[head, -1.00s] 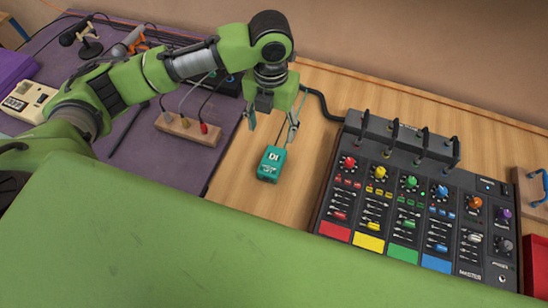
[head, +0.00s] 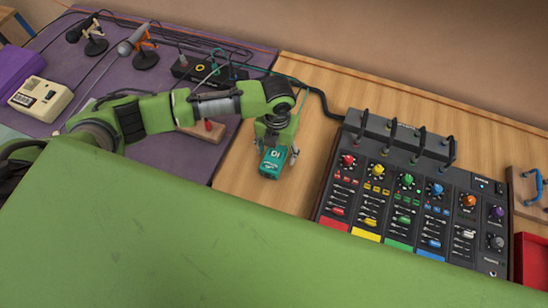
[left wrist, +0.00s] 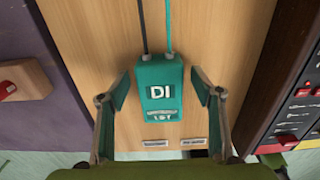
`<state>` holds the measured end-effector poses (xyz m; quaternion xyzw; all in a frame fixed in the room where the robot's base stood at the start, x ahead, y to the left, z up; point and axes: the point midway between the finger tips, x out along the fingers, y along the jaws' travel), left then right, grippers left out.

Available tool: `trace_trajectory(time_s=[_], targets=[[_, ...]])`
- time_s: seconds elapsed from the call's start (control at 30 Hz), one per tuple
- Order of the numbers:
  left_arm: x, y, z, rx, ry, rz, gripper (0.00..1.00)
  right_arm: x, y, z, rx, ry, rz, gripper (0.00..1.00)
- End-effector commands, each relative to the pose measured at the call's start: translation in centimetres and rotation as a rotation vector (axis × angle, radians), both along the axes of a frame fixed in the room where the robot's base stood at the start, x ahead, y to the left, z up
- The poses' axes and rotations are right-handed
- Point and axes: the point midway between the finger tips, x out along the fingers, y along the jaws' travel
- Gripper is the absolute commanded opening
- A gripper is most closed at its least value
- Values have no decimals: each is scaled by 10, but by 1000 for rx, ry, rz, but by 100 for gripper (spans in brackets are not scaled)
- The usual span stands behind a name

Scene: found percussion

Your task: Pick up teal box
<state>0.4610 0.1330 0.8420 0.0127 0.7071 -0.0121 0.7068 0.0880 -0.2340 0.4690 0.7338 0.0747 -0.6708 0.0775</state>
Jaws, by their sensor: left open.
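My left gripper (head: 277,155) is over the box. In the left wrist view my left gripper (left wrist: 161,90) is open, one finger on each side of the box, with a small gap visible on both sides. My right gripper is not in view.
The mixer (head: 405,190) with coloured knobs stands to the right. The purple mat (head: 55,45) on the left carries microphones and a cream device (head: 40,98). A wooden block (left wrist: 24,80) sits left of the box. A red container (head: 530,258) is at the far right.

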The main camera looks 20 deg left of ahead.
Motion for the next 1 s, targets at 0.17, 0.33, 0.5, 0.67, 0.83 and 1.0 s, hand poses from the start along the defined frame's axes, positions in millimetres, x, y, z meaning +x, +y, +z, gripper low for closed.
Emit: trace_trajectory(time_s=[0.17,0.33,0.5,0.67,0.83,1.0], targets=[[0,0,-2,0,-1,0,60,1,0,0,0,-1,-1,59],[0,0,-1,0,-1,0,29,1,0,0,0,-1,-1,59],[1,0,-1,0,-1,0,7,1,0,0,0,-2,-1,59],[1,0,0,0,-2,0,7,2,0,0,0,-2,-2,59],[1,0,4,-1,-3,-1,7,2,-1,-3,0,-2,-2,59],[3,0,23,-2,-8,0,7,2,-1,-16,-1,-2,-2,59]])
